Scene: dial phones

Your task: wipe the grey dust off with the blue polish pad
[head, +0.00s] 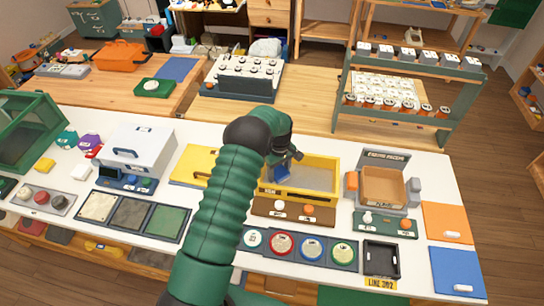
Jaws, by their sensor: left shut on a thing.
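My left gripper (285,158) is at the left end of an open yellow box (318,163), low over its inside. It is shut on the blue polish pad (282,172), which shows only in part below the fingers. A grey layer (316,178), which looks like the grey dust, covers the visible inside of the box to the right of the pad. I cannot tell whether the pad touches it. My green arm hides the area to the left of the box. My right gripper is not in view.
A yellow panel (195,165) lies left of my arm. A brown panel with knobs (292,211) is in front of the box. An orange-brown tray (382,186) stands to its right. A row of round dials (312,250) lies nearer. A shelf rack (410,90) stands behind.

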